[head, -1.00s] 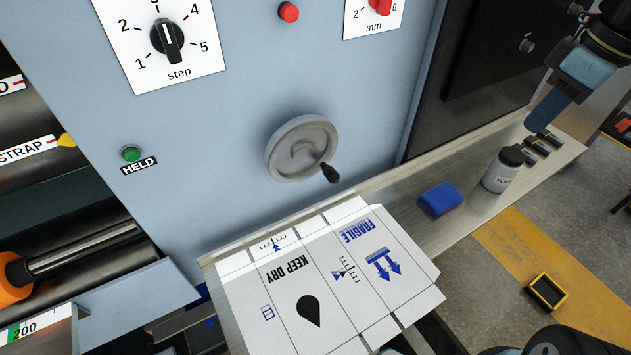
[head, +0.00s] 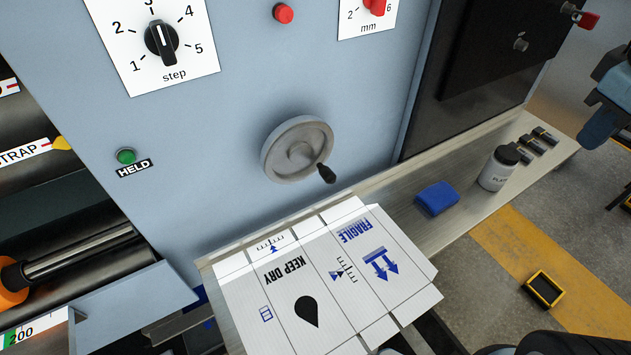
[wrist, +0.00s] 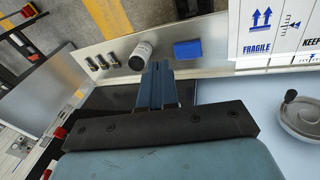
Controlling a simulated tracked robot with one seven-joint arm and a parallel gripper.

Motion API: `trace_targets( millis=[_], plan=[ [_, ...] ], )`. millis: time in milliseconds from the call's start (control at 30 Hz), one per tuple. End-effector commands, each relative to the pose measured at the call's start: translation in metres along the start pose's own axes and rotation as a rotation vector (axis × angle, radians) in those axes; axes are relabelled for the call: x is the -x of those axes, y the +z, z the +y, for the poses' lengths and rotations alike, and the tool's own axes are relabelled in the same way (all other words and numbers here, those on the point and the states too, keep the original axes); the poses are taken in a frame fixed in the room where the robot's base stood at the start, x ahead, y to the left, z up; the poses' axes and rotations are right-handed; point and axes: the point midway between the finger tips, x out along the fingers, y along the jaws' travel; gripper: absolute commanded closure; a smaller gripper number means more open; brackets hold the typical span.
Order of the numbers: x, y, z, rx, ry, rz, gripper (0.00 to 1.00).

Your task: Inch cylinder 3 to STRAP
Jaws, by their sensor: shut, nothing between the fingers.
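A STRAP label (head: 24,152) is on the dark cylinder at the left of the head view, with a yellow pointer (head: 62,143) beside its right end. The step dial (head: 162,42) on the blue-grey panel has its white mark towards the top, about where 3 would be. The green HELD lamp (head: 126,156) and a red button (head: 284,14) are on the same panel. My gripper (wrist: 162,68) is shut and empty in the wrist view, over the bench ledge's edge. Part of my arm shows at the head view's right edge, away from the panel.
A handwheel (head: 297,149) juts from the panel. A printed cardboard blank (head: 320,285) lies below it. A blue block (head: 437,198), a white jar (head: 498,168) and small dark pieces stand on the ledge. An mm dial (head: 374,6) is partly cut off.

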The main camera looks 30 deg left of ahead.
Motion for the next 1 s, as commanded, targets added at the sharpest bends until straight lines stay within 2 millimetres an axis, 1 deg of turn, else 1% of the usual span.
trace_targets(
  millis=[267, 467, 567, 767, 967, 1000],
  plan=[
    [-0.007, -0.048, -0.035, 0.549, 0.003, -0.112, 1.0],
    [-0.011, -0.086, -0.073, 0.997, 0.0, -0.2, 1.0],
    [-0.013, -0.104, -0.096, 1.223, 0.001, -0.247, 1.0],
    [-0.016, -0.136, -0.15, 1.671, 0.005, -0.346, 1.0],
    [-0.018, -0.159, -0.214, 2.111, 0.018, -0.461, 1.0],
    [-0.018, -0.163, -0.229, 2.196, 0.022, -0.485, 1.0]
  ],
)
